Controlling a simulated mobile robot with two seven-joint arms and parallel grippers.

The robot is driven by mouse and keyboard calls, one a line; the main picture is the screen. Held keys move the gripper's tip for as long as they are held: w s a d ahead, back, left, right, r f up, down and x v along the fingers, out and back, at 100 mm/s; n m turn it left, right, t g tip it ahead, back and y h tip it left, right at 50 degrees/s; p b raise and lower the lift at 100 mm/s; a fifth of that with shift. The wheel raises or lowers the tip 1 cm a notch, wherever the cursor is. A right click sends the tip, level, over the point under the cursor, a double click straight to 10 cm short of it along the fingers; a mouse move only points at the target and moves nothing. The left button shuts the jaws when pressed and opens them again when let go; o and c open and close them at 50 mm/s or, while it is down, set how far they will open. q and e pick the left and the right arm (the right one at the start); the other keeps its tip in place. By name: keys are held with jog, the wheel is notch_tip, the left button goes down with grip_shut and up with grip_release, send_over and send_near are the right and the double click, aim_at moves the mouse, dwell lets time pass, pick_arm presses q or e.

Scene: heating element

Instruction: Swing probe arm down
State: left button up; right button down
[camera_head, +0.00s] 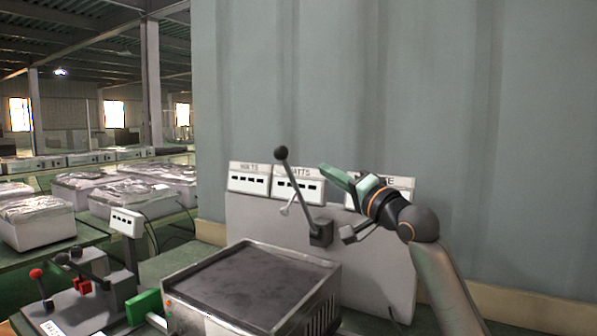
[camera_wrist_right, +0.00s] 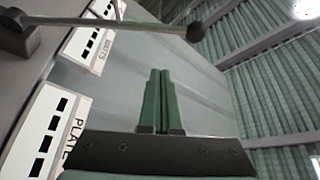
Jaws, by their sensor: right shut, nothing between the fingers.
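The probe arm (camera_head: 300,198) is a thin metal rod with a black ball at its tip, rising from a dark pivot block (camera_head: 320,233) behind the hot plate (camera_head: 250,283). It stands raised, tilted up and to the left. My right gripper (camera_head: 323,168) is to the right of the ball, apart from it in the picture, with green fingers pointing left. In the right wrist view the fingers (camera_wrist_right: 161,72) are shut together and empty. The probe arm's ball (camera_wrist_right: 196,31) shows there beyond and right of the fingertips. My left gripper is not in view.
Labelled display boxes (camera_head: 250,181) sit along a grey back panel (camera_head: 258,226); my right gripper partly covers the rightmost. A fixture with a red-knobbed lever (camera_head: 37,273) and a green block (camera_head: 145,306) stands at the lower left. Air above the hot plate looks free.

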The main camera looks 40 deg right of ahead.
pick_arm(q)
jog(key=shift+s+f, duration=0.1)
pick_arm(e)
jog(key=shift+s+a+r, duration=0.1)
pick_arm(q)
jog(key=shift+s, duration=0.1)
pick_arm(e)
notch_tip(320, 180, up, 3)
jog(key=p, duration=0.4)
send_over(298, 193)
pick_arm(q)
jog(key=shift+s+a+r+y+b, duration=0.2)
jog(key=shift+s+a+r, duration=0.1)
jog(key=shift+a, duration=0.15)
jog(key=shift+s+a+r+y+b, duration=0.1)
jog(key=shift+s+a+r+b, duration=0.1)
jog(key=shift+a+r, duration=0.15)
pick_arm(e)
jog(key=s+a+f, duration=0.2)
jog(key=shift+s+a+f, duration=0.1)
jog(key=shift+s+f, duration=0.05)
jog(key=shift+f, duration=0.2)
